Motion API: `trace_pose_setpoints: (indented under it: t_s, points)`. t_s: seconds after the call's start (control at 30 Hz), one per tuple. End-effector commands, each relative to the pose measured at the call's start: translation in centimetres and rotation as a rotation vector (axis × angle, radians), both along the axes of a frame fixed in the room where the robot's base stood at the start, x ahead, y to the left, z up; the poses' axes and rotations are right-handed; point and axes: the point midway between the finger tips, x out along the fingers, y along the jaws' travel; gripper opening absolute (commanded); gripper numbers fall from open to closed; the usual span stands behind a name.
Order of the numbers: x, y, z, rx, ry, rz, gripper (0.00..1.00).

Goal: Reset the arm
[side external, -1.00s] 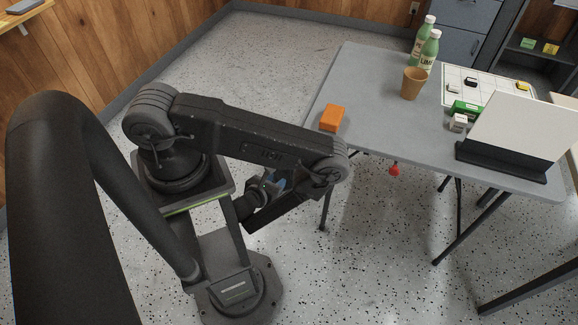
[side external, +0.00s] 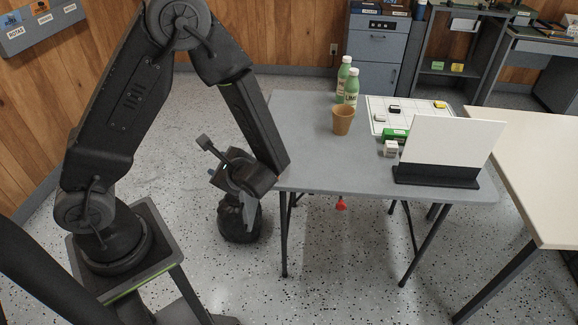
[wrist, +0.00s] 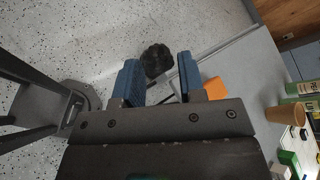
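My arm is raised at the elbow and bends down to the wrist at the table's left edge in the side external view. My gripper (wrist: 158,62) shows in the wrist view with its two blue fingers apart and nothing between them. It is above the floor beside the table. In the side external view the gripper end is dark and partly hidden by my wrist, so its fingers are hard to make out.
The grey table (side external: 310,150) holds green bottles (side external: 351,88), a brown cup (side external: 343,120), a green box (side external: 394,135) and a white panel on a black stand (side external: 436,175). A black lump (wrist: 157,60) is on the floor. A cream table (side external: 545,150) stands at right.

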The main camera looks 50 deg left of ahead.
Motion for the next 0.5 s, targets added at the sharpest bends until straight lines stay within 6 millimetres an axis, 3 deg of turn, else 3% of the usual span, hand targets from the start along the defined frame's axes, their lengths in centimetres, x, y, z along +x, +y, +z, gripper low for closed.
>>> trace_pose_setpoints:
  t_s: [0.1, 0.5]
  points:
    - [-1.1, -0.9, 3.0, -0.129, -0.111, 0.14, 0.37]
    - [-4.3, -6.1, 11.2, -0.649, -0.509, 0.472, 0.37]
